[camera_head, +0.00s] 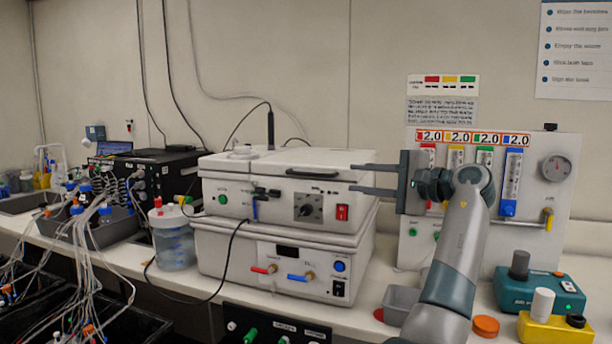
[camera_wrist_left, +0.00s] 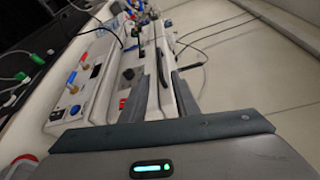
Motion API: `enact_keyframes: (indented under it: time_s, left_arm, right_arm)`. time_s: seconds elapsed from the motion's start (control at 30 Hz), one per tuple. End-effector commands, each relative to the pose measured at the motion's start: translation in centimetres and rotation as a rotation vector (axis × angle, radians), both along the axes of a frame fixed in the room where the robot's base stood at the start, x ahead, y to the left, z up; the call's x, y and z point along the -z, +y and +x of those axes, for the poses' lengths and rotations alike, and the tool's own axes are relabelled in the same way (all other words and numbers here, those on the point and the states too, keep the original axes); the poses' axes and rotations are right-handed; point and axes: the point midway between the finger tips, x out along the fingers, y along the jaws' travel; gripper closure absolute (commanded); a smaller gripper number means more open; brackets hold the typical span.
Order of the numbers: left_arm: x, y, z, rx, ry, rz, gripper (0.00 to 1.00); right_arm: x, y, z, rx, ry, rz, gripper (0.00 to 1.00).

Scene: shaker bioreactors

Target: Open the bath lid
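The white bath (camera_head: 225,204) is the upper of two stacked white units on the bench. Its lid (camera_head: 345,158) lies flat and closed on top, with a dark handle (camera_head: 312,172) along its front edge. My left gripper (camera_head: 352,178) is at the right end of the bath, its two fingers apart and pointing left, with nothing held. In the left wrist view the gripper (camera_wrist_left: 160,82) has its fingers on either side of the lid's near end, and the handle (camera_wrist_left: 163,66) shows beyond. I cannot tell whether the fingers touch the lid. My right gripper is not in view.
A gauge panel (camera_head: 565,200) with coloured flow meters stands behind my left arm. A grey tray (camera_head: 400,302), an orange cap (camera_head: 486,326) and teal and yellow devices (camera_head: 540,290) stand at the right. A clear bottle (camera_head: 172,243) and several cables are left of the bath.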

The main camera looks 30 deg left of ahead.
Motion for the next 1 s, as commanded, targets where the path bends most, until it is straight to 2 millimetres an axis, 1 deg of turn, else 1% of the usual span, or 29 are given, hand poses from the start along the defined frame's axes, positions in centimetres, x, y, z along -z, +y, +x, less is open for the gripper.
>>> enact_keyframes:
  time_s: [0.27,0.47,0.67,0.77,1.0]
  left_arm:
    - [0.1,0.1,0.0,0.001,-0.001,-0.001,0.72]
    - [0.1,0.9,0.1,0.001,-0.001,-0.001,0.72]
    - [0.2,3.1,0.4,-0.001,-0.001,-0.001,0.72]
    - [0.3,4.7,0.7,-0.001,-0.001,-0.002,0.72]
    - [0.6,9.0,1.3,-0.002,-0.001,-0.002,0.72]
  right_arm:
    - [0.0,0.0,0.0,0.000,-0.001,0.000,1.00]
    - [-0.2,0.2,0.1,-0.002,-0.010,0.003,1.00]
    - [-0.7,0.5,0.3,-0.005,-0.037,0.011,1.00]
    - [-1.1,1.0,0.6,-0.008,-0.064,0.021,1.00]
    - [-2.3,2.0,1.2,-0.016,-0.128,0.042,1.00]
